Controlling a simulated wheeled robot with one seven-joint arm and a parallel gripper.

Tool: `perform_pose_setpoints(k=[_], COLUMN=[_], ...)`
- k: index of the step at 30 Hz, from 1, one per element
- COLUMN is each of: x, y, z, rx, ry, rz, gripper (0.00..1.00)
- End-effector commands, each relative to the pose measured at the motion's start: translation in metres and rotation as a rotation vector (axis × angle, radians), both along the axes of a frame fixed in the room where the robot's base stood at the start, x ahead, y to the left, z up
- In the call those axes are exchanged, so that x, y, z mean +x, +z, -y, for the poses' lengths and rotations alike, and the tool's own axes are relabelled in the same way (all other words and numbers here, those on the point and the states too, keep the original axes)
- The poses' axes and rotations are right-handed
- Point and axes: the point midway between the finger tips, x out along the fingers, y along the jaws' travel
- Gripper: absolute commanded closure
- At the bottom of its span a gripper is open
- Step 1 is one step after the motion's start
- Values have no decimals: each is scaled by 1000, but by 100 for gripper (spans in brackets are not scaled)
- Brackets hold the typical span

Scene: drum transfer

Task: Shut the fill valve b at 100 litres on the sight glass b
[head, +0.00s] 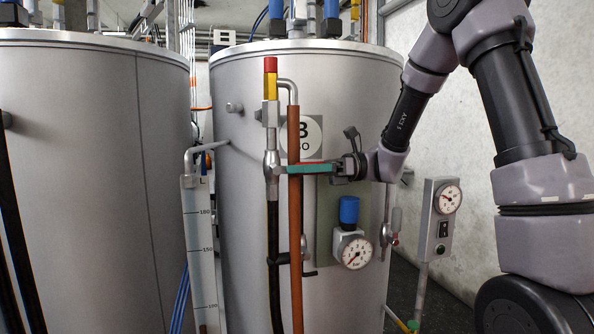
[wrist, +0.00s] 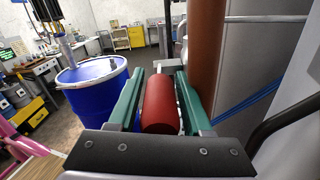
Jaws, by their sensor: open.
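The fill valve b (head: 271,163) sits on the vertical pipe in front of tank B, and its lever lies level, pointing right. The red grip of the lever (wrist: 160,103) lies between my gripper's teal fingers in the wrist view. My gripper (head: 312,169) is open around the grip, with a finger on each side; I cannot tell whether either finger touches it. In the head view the fingers hide most of the lever. The sight glass b (head: 204,260) stands left of the valve, with marks for 180, 150 and lower. I cannot make out its liquid level.
A brown pipe (head: 294,220) stands close by my fingers, and shows in the wrist view (wrist: 207,55). A pressure gauge (head: 355,252) and a control box (head: 440,218) are at the right. A blue drum (wrist: 93,100) stands left in the wrist view.

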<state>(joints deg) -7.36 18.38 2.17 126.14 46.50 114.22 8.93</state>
Motion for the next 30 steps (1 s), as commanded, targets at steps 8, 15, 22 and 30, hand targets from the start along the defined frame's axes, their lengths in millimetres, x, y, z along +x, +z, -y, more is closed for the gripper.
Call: perform_pose_setpoints(k=[8, 15, 22, 30], x=[0, 0, 0, 0], y=[0, 0, 0, 0], z=[0, 0, 0, 1], rx=[0, 0, 0, 0], ry=[0, 0, 0, 0], rz=[0, 1, 1, 1], gripper=[100, 100, 100, 100])
